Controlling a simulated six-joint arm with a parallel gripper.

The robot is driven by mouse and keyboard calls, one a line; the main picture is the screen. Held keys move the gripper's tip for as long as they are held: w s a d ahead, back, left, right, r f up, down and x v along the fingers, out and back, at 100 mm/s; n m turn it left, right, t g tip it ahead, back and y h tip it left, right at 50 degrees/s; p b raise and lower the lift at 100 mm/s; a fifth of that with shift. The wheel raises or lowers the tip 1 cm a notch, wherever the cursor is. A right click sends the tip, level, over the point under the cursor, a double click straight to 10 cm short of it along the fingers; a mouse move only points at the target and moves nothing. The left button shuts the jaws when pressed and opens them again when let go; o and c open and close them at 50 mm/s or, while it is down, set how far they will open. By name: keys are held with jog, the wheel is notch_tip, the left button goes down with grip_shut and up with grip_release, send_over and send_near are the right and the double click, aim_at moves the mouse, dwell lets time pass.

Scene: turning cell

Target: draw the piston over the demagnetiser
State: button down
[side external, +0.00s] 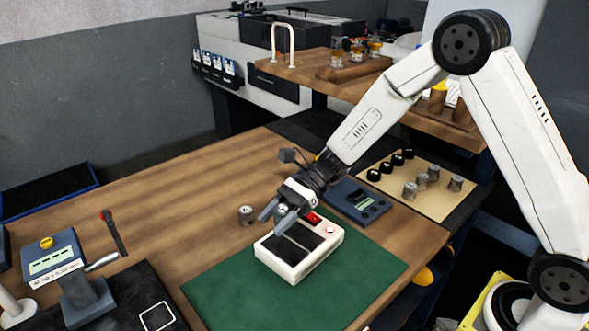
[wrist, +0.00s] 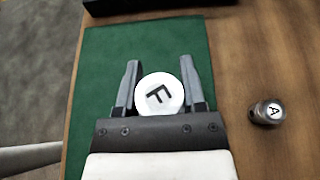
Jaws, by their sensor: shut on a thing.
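The demagnetiser (side external: 299,250) is a white box with dark pads on top and a red switch, lying on the green mat (side external: 345,295). My gripper (side external: 277,217) is above its far-left part, fingers pointing down. It is shut on a piston (side external: 283,208), whose round white top marked F (wrist: 159,94) shows between the fingers (wrist: 159,68) in the wrist view. I cannot tell the gap between piston and box. The demagnetiser is not seen in the wrist view.
Several grey pistons (side external: 425,182) and black pieces stand on a tan board. A lever fixture (side external: 88,298) and blue box (side external: 52,258) are at left.

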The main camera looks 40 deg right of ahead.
aim_at(283, 248)
jog(key=shift+s+a+f+n+g, duration=0.1)
jog(key=shift+s+a+n+g, duration=0.25)
jog(key=shift+a, duration=0.35)
jog(key=shift+f, duration=0.2)
jog(key=shift+f, duration=2.4)
jog(key=shift+f, duration=0.4)
jog(key=shift+d, duration=0.25)
jog(key=shift+d, duration=0.4)
jog(key=shift+d, duration=0.3)
jog(key=shift+d+f, duration=0.1)
jog(key=shift+d, duration=0.2)
